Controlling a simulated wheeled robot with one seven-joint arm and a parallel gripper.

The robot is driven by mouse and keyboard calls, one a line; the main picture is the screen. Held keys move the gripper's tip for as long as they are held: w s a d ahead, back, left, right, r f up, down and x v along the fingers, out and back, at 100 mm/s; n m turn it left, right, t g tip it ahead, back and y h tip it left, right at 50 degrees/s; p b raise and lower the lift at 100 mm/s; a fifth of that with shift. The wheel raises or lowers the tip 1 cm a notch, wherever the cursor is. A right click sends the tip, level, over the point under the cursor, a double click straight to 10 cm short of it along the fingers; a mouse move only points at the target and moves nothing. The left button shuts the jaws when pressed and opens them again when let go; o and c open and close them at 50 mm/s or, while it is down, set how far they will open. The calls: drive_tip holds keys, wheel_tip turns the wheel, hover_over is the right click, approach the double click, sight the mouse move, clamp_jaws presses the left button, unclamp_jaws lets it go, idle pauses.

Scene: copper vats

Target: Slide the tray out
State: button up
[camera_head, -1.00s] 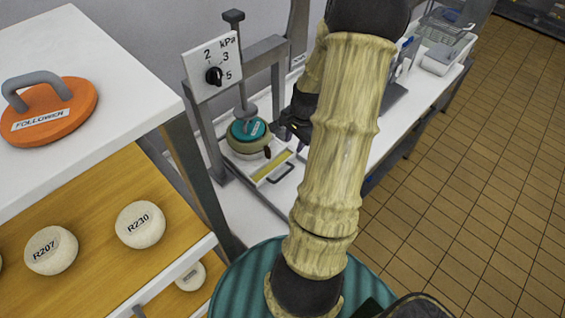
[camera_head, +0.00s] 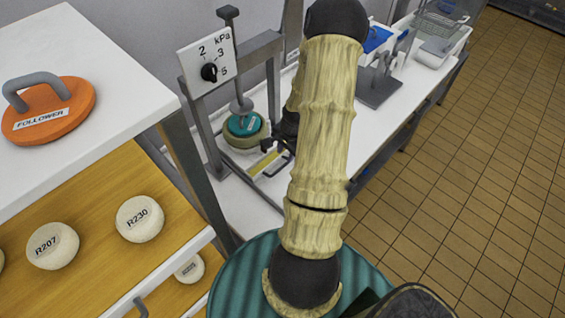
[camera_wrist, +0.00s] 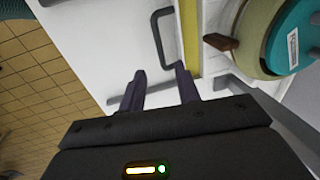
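The tray (camera_head: 263,163) lies low in the press, with a yellow strip along its edge and a dark U-shaped handle (camera_head: 281,164). In the wrist view the handle (camera_wrist: 160,40) lies just beyond the fingertips, beside the yellow strip (camera_wrist: 189,35). My gripper (camera_wrist: 160,72) is open, with nothing between its two dark fingers. One fingertip is close to the handle's near end; I cannot tell whether they touch. In the head view my arm covers part of the gripper.
A cream mould with a teal lid (camera_head: 244,126) stands under the press plunger (camera_head: 241,105), a brown spout (camera_wrist: 220,42) sticking out. The press frame (camera_head: 272,85) and dial plate (camera_head: 208,65) stand close by. A shelf unit (camera_head: 85,60) stands left. Tiled floor (camera_head: 480,150) lies open at right.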

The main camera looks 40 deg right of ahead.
sight(282, 167)
drive_tip(key=shift+w+f+p, duration=0.25)
drive_tip(key=shift+f+p, duration=0.05)
drive_tip(key=shift+f, duration=1.05)
drive_tip(key=shift+w+f+p, duration=0.25)
drive_tip(key=shift+w+f, duration=0.05)
drive_tip(key=shift+f, duration=1.1)
drive_tip(key=shift+w+f+p, duration=0.25)
drive_tip(key=shift+f+p, duration=0.05)
drive_tip(key=shift+f, duration=1.05)
clamp_jaws()
